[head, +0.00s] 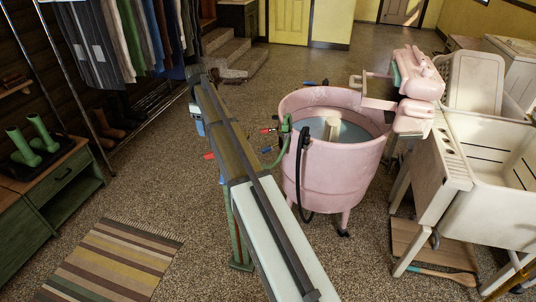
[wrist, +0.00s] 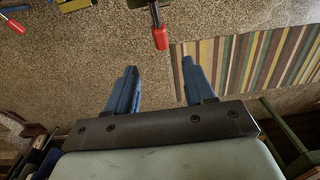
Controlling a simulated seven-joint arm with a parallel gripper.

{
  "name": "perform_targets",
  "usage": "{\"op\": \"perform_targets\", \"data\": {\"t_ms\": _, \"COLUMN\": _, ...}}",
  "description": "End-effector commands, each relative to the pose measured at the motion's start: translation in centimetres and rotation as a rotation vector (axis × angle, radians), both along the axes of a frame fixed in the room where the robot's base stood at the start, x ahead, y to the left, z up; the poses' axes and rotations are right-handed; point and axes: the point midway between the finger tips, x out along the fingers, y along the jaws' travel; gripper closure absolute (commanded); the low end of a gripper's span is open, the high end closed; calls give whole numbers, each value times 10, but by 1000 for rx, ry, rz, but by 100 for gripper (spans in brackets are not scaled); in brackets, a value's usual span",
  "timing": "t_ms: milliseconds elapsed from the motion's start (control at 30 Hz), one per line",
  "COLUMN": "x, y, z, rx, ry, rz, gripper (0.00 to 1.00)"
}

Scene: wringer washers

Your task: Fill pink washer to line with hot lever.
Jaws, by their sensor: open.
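The pink washer (head: 318,178) stands right of my arm, with water (head: 352,131) around a pale agitator (head: 331,128) inside. I cannot make out a fill line. One red-tipped lever (head: 267,131) shows left of the tub, and another red lever (head: 209,156) shows beside my arm. In the wrist view a red lever (wrist: 160,38) hangs just beyond my fingertips, slightly right of centre. A second red lever (wrist: 12,25) is at the upper left. My gripper (wrist: 157,72) is open and empty, its blue fingers apart from the levers. My arm hides part of the fixture.
Blue levers (head: 268,150) and (head: 312,83) also show near the tub. A green spout (head: 285,124) and black hose (head: 303,170) are at its left rim. A white sink (head: 490,205) stands right. A striped rug (head: 112,262) lies on open floor.

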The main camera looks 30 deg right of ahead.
Motion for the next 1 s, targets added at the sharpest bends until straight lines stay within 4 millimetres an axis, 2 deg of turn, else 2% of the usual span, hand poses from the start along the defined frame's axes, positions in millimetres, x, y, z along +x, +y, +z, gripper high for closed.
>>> {"op": "perform_targets", "data": {"t_ms": 233, "x": 0, "y": 1, "z": -18, "rx": 6, "ry": -4, "rz": 1, "gripper": 47}}
{"op": "perform_targets", "data": {"t_ms": 700, "x": 0, "y": 1, "z": -98, "rx": 5, "ry": -4, "rz": 1, "gripper": 47}}
{"op": "perform_targets", "data": {"t_ms": 1000, "x": 0, "y": 1, "z": -131, "rx": 5, "ry": -5, "rz": 1, "gripper": 47}}
